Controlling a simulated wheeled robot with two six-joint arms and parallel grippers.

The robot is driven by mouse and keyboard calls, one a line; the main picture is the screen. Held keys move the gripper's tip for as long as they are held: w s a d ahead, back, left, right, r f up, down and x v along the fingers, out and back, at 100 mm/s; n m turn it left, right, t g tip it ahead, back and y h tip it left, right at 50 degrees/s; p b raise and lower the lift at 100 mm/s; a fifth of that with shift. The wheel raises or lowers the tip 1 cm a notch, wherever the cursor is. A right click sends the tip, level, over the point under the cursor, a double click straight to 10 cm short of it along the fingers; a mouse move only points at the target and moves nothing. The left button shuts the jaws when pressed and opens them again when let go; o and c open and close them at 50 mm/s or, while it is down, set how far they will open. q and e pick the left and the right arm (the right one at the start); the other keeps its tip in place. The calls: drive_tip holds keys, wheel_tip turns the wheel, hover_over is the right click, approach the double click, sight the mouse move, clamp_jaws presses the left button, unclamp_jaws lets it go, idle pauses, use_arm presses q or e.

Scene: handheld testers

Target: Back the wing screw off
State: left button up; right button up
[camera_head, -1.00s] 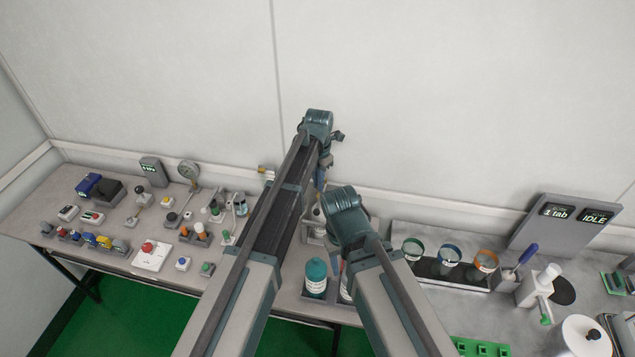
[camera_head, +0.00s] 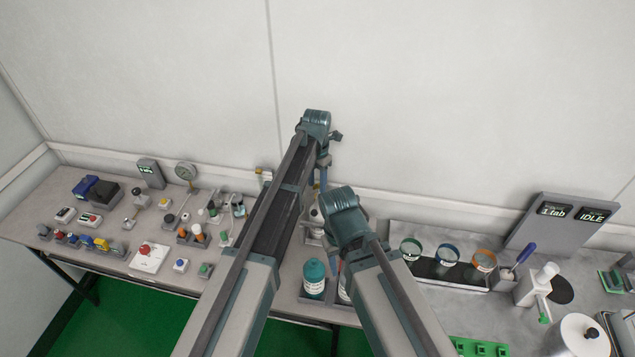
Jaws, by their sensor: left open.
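I cannot make out the wing screw for certain; the fittings on the bench are small, and my arms cover its middle. My left gripper (camera_head: 318,186) hangs below the far end of my left arm, near the back of the bench. It is partly hidden by the arm and looks open, with nothing visible in it. My right arm reaches in beside it, and its gripper is hidden behind the arm.
A dial gauge (camera_head: 186,172), coloured knobs and an emergency button box (camera_head: 149,257) crowd the left bench. A teal-capped bottle (camera_head: 314,280) stands near the front edge between my arms. Coloured-rim cups (camera_head: 447,256) and a display panel (camera_head: 570,222) stand right.

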use_arm(q)
drive_tip(key=shift+r, duration=0.1)
wheel_tip(320, 180, up, 14)
drive_tip(key=p, duration=1.3)
drive_tip(key=shift+f+p, duration=0.2)
drive_tip(key=shift+p, duration=0.15)
